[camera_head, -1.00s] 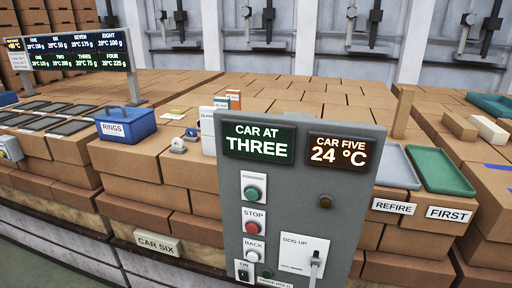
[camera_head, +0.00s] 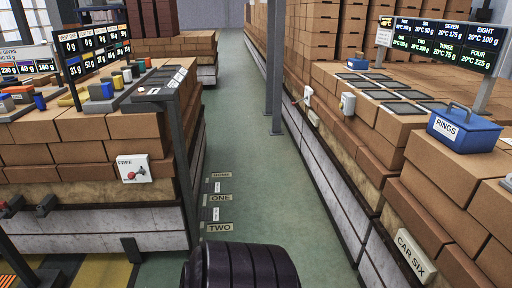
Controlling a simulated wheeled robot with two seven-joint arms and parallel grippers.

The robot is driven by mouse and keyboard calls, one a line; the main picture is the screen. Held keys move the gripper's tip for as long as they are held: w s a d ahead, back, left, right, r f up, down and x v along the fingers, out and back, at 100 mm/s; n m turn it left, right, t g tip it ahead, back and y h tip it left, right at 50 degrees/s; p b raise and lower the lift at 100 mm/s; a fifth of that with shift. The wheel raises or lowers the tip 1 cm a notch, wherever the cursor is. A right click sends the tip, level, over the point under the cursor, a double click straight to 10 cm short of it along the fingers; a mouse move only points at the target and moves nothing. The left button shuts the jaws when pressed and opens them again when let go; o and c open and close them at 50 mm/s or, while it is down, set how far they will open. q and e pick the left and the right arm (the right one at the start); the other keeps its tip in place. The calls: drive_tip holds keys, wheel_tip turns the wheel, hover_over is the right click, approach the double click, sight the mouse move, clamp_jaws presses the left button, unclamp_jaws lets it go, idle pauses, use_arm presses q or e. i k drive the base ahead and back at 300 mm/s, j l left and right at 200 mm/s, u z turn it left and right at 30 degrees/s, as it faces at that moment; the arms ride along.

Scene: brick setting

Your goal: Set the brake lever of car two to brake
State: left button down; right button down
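A small white plate marked FREE (camera_head: 124,162) is on the side of the left brick stack. A short lever with a red knob (camera_head: 130,177) shows at its lower part, beside the word FREE. No car number can be read on this plate. The floor beside this stack bears the labels TWO (camera_head: 220,227) and ONE (camera_head: 220,198). Neither of my grippers shows in this view. A dark ribbed rounded part, which may be mine, shows at the bottom middle.
A green aisle floor (camera_head: 240,130) runs away between the brick stacks and is clear. A CAR SIX plate (camera_head: 415,255) and a blue RINGS box (camera_head: 463,130) are on the right. A grey post (camera_head: 275,70) stands at the right stack's edge.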

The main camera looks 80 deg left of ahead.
sight(130, 175)
drive_tip(key=u, duration=3.6)
drive_tip(key=i+l+u, duration=0.15)
drive_tip(key=i+l, duration=0.2)
drive_tip(key=i, duration=0.35)
drive_tip(key=i+l+u, duration=0.15)
drive_tip(key=i+l, duration=0.25)
drive_tip(key=i, duration=0.25)
drive_tip(key=i+l+u, duration=0.2)
drive_tip(key=i+l, duration=0.3)
drive_tip(key=i, duration=0.15)
